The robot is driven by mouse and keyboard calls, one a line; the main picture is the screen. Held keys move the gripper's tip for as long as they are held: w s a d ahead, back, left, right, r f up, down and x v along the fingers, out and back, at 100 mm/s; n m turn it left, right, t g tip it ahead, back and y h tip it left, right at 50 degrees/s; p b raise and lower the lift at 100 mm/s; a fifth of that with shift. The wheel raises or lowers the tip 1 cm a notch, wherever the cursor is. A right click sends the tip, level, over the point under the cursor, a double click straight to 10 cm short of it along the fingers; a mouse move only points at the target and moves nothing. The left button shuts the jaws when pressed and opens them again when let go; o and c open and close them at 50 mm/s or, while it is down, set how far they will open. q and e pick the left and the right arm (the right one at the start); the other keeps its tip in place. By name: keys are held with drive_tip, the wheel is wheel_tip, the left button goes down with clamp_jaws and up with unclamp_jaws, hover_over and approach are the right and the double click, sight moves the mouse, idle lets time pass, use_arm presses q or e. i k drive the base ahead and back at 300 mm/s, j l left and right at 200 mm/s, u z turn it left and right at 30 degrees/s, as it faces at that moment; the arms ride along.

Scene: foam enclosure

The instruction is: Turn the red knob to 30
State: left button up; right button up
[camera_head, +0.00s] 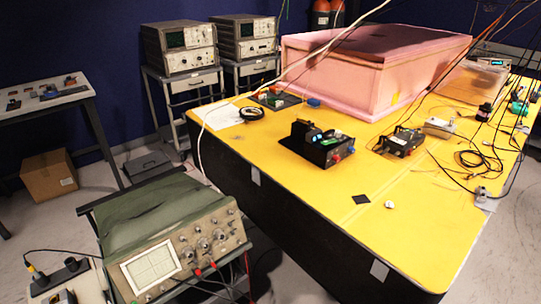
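No part I can make out as a dial marked with 30 is legible. A black device (318,146) on the yellow table has small red parts (337,157) on its right end, too small to tell whether they are knobs. An oscilloscope (178,249) in the lower left has several knobs and two red parts (197,271) low on its front panel, which look like plugs or connectors. A second black box (400,141) stands to the right of the black device. Neither of my grippers shows in the head view.
The yellow table (300,205) has free room at its front. A pink foam box (372,75) fills its back. Loose cables (480,158) lie at right and hang overhead. Carts with instruments (184,45) stand behind, and a side table (45,100) stands at left.

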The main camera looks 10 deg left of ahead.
sight(336, 159)
drive_tip(key=i+l+u, duration=0.1)
drive_tip(key=l+u, duration=1.25)
drive_tip(key=k+l+u, duration=0.1)
drive_tip(key=l+u, duration=0.35)
drive_tip(key=j, duration=0.05)
